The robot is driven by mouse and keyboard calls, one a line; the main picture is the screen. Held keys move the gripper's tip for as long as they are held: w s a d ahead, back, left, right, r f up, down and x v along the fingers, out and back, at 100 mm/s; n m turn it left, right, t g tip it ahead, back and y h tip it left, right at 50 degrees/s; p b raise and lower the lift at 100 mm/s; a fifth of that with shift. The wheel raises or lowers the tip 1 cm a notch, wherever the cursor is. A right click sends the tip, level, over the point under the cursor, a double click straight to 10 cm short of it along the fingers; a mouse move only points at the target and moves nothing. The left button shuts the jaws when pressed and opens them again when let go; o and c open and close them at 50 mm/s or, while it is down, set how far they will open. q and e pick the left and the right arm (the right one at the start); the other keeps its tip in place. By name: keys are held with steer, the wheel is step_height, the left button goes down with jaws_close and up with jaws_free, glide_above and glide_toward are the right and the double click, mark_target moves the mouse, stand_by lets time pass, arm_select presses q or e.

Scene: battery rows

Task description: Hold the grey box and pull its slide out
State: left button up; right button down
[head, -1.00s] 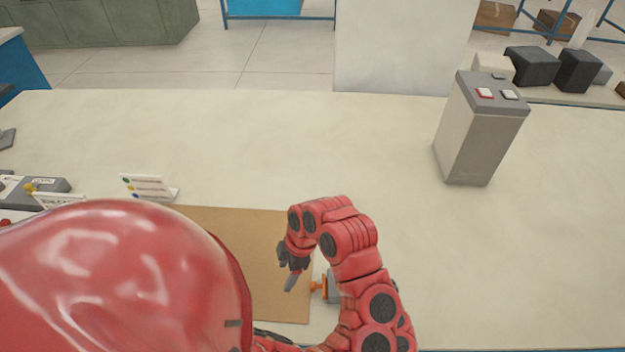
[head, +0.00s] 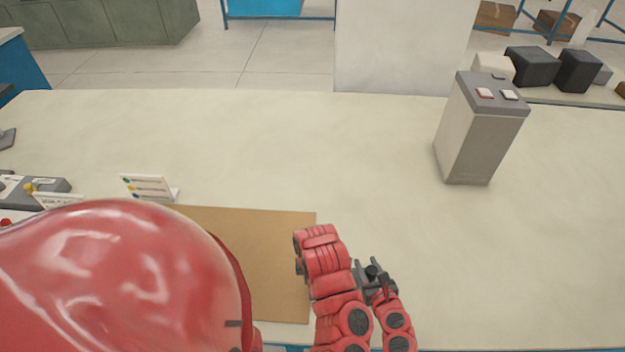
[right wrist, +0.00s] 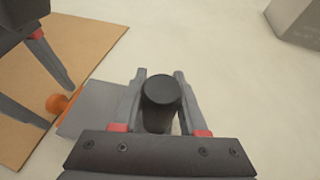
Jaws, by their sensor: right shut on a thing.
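The small grey box (right wrist: 88,110) lies at the right edge of the brown mat in the right wrist view. An orange knob (right wrist: 58,103) sticks out from its left side. My right gripper (right wrist: 160,78) is shut on a black round post (right wrist: 162,90) at the box; it also shows in the head view (head: 375,272). My left gripper (right wrist: 61,107) reaches in from the upper left with its fingers apart, the orange knob between their tips. In the head view my red arm hides the knob, most of the box and the left fingers.
The brown mat (head: 280,250) lies on the pale table (head: 330,150). A tall grey battery (head: 470,140) stands at the right. A small sign (head: 150,188) and grey devices (head: 35,188) are at the left.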

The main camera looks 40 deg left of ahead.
arm_select(q)
steer(key=shift+f, duration=0.15)
jaws_close()
stand_by(1.4)
